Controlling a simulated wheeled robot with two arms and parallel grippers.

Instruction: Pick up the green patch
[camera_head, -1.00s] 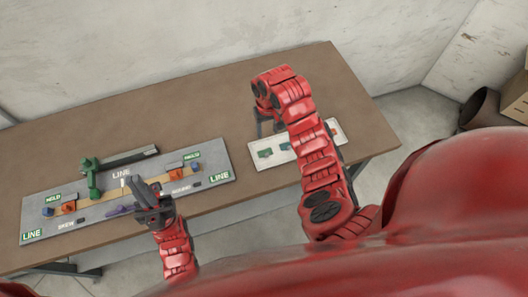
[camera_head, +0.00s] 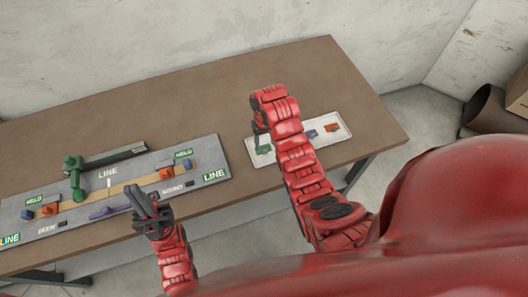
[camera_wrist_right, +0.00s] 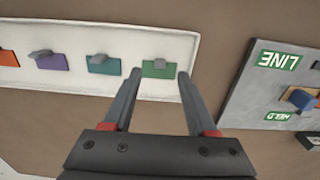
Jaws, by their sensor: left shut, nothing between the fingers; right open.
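The green patch (camera_wrist_right: 160,69) is a small flat piece with a grey tab, lying on the white tray (camera_wrist_right: 102,27). In the right wrist view it lies between the open fingertips of my right gripper (camera_wrist_right: 157,78), with no visible contact; the height gap is hard to judge. In the head view the green patch (camera_head: 264,149) shows at the tray's left end, and my right gripper (camera_head: 262,142) is over that end, its fingers partly hidden. My left gripper (camera_head: 150,204) is shut and empty at the front edge of the grey board.
On the tray lie a teal patch (camera_wrist_right: 104,65), a purple patch (camera_wrist_right: 52,62) and an orange patch (camera_wrist_right: 8,58). The grey winder board (camera_head: 100,230) with a green post (camera_head: 75,178) stands left of the tray. Bare brown table (camera_head: 210,100) lies behind both.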

